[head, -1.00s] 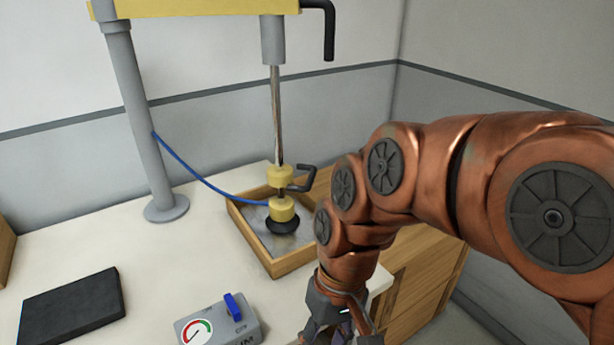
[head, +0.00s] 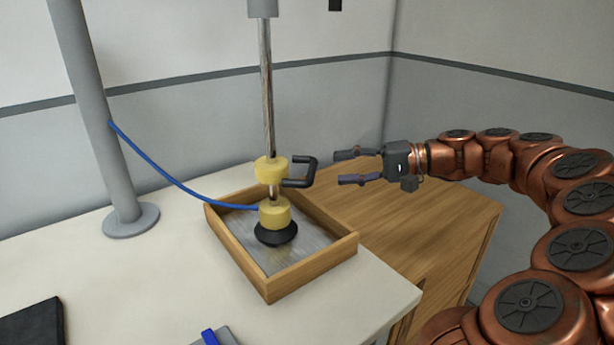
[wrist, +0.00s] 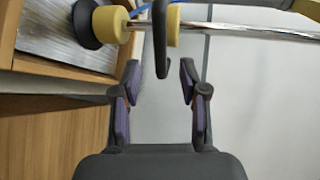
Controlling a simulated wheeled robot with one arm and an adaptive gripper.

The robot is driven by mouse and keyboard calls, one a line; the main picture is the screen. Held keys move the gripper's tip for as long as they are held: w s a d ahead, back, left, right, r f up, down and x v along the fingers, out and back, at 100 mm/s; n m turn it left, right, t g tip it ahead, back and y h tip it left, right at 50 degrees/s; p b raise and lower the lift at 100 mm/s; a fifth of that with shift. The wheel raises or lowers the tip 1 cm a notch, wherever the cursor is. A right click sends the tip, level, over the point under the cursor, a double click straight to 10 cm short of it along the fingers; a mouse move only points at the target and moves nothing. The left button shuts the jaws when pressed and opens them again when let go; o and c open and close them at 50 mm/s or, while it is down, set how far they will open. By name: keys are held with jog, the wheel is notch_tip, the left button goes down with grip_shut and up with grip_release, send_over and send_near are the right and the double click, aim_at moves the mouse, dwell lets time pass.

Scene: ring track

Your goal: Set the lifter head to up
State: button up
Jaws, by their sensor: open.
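The lifter head is a yellow collar (head: 271,169) with a black handle (head: 302,172), above a lower yellow block (head: 274,213) with a black suction cup (head: 276,233). It hangs on a steel rod (head: 266,85), low over a wooden tray. My gripper (head: 340,167) is open and empty, right of the handle and pointing at it, with a small gap in the head view. In the wrist view the black handle (wrist: 161,40) lies ahead, in line between my open fingers (wrist: 159,80), near their tips. Its exact depth is hard to tell.
The wooden tray (head: 335,249) with a grey metal floor stands on the white table (head: 150,285). A grey post (head: 95,110) and a blue hose (head: 165,172) are at left. A wooden cabinet (head: 425,215) is below my gripper. A dark pad (head: 32,325) lies at lower left.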

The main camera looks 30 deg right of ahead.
aim_at(312, 168)
jog(key=shift+x, duration=3.8)
grip_shut()
